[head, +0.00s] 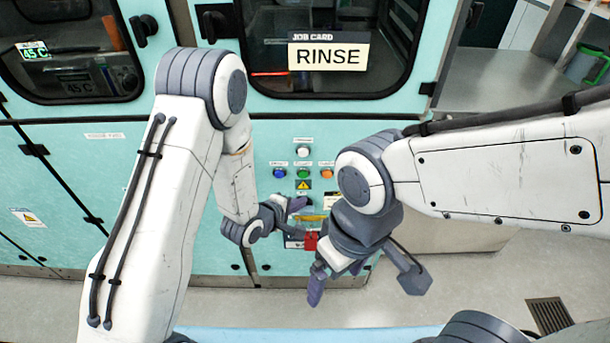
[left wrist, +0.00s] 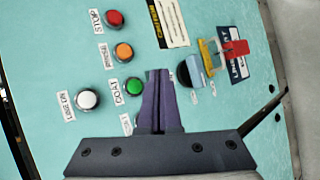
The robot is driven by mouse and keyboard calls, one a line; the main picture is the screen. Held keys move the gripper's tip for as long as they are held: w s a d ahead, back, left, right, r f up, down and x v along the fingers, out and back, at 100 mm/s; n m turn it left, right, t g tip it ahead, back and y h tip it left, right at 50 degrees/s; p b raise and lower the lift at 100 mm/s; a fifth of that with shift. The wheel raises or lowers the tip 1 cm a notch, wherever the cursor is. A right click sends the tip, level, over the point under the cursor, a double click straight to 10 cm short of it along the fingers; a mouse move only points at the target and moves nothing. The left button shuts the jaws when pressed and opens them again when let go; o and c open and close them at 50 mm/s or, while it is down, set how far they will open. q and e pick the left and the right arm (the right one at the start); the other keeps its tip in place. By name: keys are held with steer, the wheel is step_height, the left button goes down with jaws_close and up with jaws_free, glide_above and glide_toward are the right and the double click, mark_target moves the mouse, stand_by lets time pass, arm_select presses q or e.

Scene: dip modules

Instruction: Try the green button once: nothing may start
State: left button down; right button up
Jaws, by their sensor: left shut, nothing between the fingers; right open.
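The green button (head: 303,173) sits in a row on the teal panel, between a blue button (head: 279,173) and an orange button (head: 326,173). A white button (head: 303,151) is above it. In the left wrist view the green button (left wrist: 134,86) shows just left of my left fingertips. My left gripper (head: 299,203) is shut and empty, pointing at the panel just below the green button; it also shows in the left wrist view (left wrist: 158,73). I cannot tell whether it touches the panel. My right gripper (head: 365,285) is open and empty, lower, in front of the cabinet.
A red lock (left wrist: 236,48) on a yellow hasp (left wrist: 210,54) and a dark knob (left wrist: 190,71) are right of my left fingers. A red button (left wrist: 114,18) lies beyond the orange one. A RINSE card (head: 329,56) is on the window above.

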arm_select(q)
steer(key=w, duration=0.6)
steer(key=shift+w, duration=0.25)
steer(key=shift+w, duration=0.1)
stand_by(1.7)
steer(key=shift+w+p, duration=0.3)
steer(key=shift+w, duration=0.05)
steer(key=shift+w, duration=0.4)
stand_by(0.6)
stand_by(0.3)
steer(key=shift+s, duration=0.8)
steer(key=shift+s, duration=2.55)
